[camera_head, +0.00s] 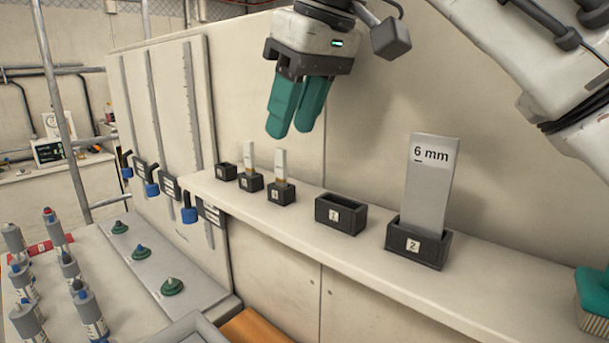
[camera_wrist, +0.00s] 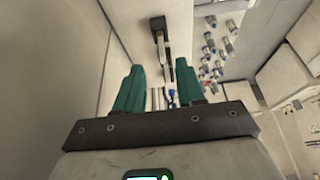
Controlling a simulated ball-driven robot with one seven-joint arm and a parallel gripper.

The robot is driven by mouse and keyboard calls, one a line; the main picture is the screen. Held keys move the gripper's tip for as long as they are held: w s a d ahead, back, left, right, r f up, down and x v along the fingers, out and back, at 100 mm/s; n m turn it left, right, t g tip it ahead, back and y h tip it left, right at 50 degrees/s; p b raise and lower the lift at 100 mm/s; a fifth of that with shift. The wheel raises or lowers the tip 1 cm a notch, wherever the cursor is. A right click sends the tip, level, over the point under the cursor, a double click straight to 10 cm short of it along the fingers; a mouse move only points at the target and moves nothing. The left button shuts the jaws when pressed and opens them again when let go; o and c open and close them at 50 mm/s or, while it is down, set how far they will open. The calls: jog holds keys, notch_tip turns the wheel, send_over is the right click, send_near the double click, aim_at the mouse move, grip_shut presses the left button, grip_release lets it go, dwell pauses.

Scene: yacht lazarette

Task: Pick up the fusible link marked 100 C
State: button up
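Two slim pale upright strips with brownish lower ends, which may be fusible links, stand in small black holders on the ledge in the head view. One is the left strip (camera_head: 249,152), the other the right strip (camera_head: 280,162). I cannot read a 100 C mark on either. My gripper (camera_head: 291,128), with green fingers, hangs above and slightly right of the strips, clear of them. In the wrist view the fingers of my gripper (camera_wrist: 160,68) stand apart, with nothing seen held between them.
A third small holder (camera_head: 226,172) looks empty. To the right stand an empty black box (camera_head: 340,214) and another box (camera_head: 418,245) holding a tall grey plate (camera_head: 428,185) marked 6 mm. A brush (camera_head: 593,300) is at far right. Several cylinders stand on the lower left bench.

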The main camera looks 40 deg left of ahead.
aim_at(282, 149)
jog(key=shift+s+x, duration=0.2)
jog(key=shift+x, duration=2.9)
grip_shut()
